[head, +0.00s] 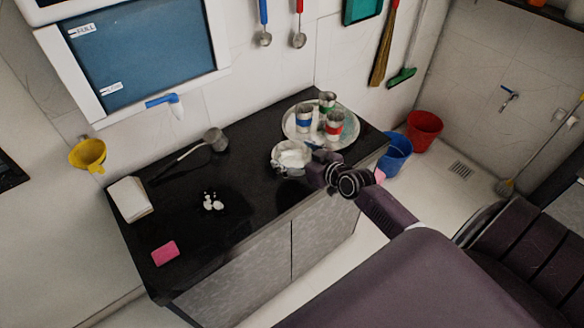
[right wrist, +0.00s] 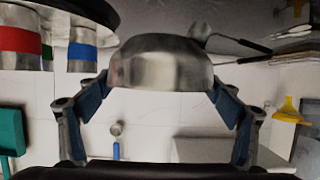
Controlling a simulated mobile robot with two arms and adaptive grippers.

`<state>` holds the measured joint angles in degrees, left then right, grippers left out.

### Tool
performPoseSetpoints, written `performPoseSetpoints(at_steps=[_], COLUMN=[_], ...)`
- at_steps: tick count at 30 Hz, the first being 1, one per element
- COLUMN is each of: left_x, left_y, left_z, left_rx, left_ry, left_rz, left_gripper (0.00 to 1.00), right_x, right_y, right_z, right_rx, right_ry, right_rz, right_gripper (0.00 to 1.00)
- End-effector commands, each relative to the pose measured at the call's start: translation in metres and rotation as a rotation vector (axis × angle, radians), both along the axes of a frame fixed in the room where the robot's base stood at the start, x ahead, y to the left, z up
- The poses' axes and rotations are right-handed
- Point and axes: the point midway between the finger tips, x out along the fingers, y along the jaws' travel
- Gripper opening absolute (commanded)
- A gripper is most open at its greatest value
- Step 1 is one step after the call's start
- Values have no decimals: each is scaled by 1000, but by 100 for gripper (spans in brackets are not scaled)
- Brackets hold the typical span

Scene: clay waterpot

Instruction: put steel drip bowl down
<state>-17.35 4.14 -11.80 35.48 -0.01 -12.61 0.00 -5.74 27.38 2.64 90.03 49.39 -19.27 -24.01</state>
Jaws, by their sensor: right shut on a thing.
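The steel drip bowl (head: 291,153) is at the counter's back right, in front of the round tray, with a pale inside facing up. My right gripper (head: 303,160) reaches it from the right and is shut on it. In the right wrist view, which is upside down, the shiny bowl (right wrist: 163,62) sits between the two blue-padded fingers of the gripper (right wrist: 160,84). The bowl's base is close to the dark counter; I cannot tell whether it touches. My left gripper is not in view.
The black counter (head: 240,183) has bare room left of the bowl. The round steel tray (head: 292,125) holds three banded cups (head: 334,124).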

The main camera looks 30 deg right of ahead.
Motion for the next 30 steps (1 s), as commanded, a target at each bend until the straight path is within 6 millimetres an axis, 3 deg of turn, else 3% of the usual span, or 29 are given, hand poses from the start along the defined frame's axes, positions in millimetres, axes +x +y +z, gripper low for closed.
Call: performPoseSetpoints(at_steps=[13,27,28,30], left_x=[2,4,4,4], left_y=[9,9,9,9], left_z=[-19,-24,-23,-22], left_rx=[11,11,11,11], left_ry=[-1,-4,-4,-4], left_rz=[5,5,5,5], left_gripper=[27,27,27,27], right_x=[0,0,0,0], right_y=[0,-1,-1,-1], right_z=[-57,-66,-66,-65], right_rx=[-1,-1,-1,-1], right_ry=[0,-1,-1,-1], right_rz=[0,-1,-1,-1], right_gripper=[60,60,86,93])
